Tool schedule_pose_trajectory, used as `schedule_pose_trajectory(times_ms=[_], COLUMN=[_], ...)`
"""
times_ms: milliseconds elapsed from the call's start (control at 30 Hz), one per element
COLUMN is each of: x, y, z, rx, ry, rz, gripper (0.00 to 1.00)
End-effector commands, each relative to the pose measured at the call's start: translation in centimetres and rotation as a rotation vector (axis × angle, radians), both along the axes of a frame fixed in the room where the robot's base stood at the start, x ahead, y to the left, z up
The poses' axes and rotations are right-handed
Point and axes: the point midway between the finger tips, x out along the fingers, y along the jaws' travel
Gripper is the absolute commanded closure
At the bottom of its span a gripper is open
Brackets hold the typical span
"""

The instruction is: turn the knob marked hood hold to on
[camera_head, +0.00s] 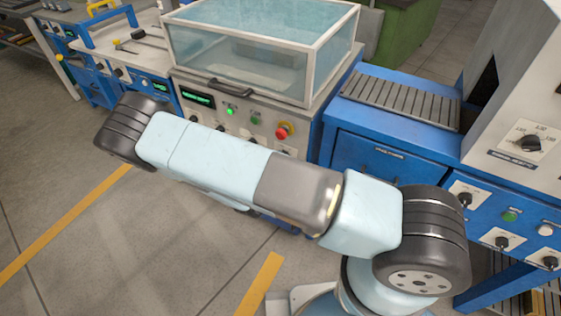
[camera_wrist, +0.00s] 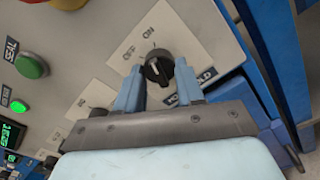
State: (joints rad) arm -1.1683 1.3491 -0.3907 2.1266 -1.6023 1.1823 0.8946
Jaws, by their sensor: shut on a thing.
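In the wrist view, a round black knob (camera_wrist: 158,66) with a pale line on its face sits on a cream plate (camera_wrist: 174,38) marked OFF and ON. A partly covered label below it ends in LD. My gripper (camera_wrist: 158,72) has its two blue fingers on either side of the knob and is shut on it. I cannot tell exactly which mark the pale line points to. In the head view, my arm hides the gripper and this knob, in front of the machine panel (camera_head: 240,122) below a clear hood (camera_head: 262,50).
A green button (camera_wrist: 31,66) and a red emergency stop (camera_head: 284,131) are on the same panel. A second black knob (camera_wrist: 98,112) lies beside my gripper. A blue machine (camera_head: 385,150) with a roller bed (camera_head: 400,100) stands right. Open floor (camera_head: 100,250) is at left.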

Motion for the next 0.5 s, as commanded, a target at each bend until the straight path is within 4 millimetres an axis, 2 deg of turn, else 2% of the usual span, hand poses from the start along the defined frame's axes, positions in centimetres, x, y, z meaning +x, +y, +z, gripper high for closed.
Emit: schedule_pose_trajectory(times_ms=[500], x=[-0.1], y=[-0.1], z=[-0.07], rx=[0.141], ry=[-0.091], rz=[-0.003], gripper=[0.93])
